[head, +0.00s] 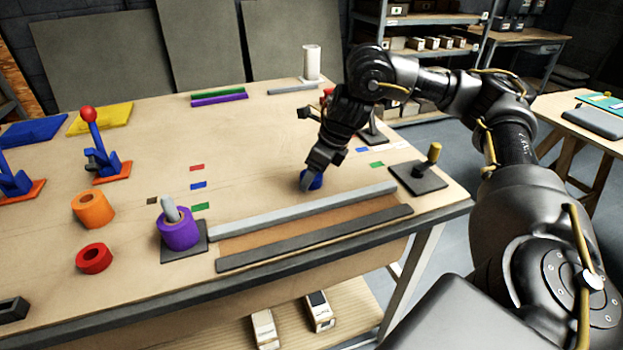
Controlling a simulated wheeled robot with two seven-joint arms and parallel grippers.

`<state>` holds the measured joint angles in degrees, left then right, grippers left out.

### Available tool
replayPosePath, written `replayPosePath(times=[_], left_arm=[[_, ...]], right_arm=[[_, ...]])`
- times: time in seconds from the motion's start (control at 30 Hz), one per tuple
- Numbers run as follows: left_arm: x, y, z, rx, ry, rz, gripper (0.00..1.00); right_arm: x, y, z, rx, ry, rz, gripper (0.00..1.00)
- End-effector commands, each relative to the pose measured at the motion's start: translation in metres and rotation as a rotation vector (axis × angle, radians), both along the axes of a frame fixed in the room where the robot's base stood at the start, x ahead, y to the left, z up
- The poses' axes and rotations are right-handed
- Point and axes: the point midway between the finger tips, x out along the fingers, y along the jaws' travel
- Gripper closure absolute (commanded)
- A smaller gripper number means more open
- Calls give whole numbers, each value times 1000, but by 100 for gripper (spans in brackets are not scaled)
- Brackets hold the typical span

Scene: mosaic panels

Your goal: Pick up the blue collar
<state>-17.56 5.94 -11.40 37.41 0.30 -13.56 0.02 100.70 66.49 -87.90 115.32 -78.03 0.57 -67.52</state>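The blue collar (316,181) is on the wooden table, right of the middle, just behind the long grey rail. My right gripper (309,180) points down at it, with its fingertips at the collar. The fingers and the gripper body cover part of the collar, and I cannot tell whether they are closed on it. My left gripper does not show.
A purple collar (178,228) sits around a grey peg on a dark plate. An orange collar (93,210) and a red collar (94,258) stand at the left. A grey rail (300,212) runs near the front edge. A plate with a brass-coloured post (433,155) is at the right.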

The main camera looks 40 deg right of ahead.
Motion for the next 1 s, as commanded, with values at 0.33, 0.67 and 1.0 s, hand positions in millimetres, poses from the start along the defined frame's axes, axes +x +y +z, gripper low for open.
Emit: replayPosePath(times=[0.33, 0.67, 1.0], left_arm=[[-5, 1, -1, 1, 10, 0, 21], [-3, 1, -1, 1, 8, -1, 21], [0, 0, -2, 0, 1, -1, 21]], right_arm=[[0, 0, 0, 0, 0, 0, 48], [1, 0, 1, 0, -3, 1, 88], [2, 1, 16, 1, -8, 2, 88]])
